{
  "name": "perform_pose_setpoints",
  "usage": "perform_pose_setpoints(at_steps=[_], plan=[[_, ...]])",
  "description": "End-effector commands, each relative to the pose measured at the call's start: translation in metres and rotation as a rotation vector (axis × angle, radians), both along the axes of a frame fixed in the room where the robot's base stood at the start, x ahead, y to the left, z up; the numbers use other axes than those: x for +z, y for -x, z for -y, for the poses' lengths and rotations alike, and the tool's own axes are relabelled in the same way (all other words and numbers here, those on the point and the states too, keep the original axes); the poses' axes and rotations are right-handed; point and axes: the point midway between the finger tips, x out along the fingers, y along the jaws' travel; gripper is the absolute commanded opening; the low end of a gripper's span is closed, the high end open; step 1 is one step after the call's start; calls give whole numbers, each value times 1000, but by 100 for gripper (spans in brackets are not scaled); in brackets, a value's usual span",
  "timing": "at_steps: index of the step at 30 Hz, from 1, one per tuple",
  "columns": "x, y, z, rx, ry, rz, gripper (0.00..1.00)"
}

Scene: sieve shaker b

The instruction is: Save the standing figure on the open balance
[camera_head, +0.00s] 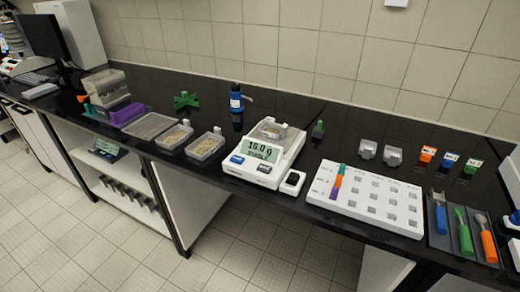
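The open balance (287,153) is white and stands on the black bench near the middle of the view. Its display (260,150) is lit green with large dark digits that look like 10.09; smaller text below them is too small to read. A clear tray (270,131) with tan grains sits on the pan. A blue button (236,160) is at the front left of the balance, and a pale button (264,169) is at its front right. My gripper is not in view.
A small white box with a black top (293,181) stands right of the balance, and a white slotted board (366,199) lies farther right. Clear trays (205,146) stand left. A dark blue bottle (237,105) stands behind. A tool tray (465,235) is far right.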

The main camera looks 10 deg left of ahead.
Motion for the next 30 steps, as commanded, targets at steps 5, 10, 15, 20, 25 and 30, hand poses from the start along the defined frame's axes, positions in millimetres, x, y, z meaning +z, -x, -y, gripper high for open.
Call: perform_pose_setpoints(at_steps=[5,10,15,20,25,30], plan=[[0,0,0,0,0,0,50],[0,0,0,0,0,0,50],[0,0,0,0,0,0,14],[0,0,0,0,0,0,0],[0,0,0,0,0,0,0],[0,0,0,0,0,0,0]])
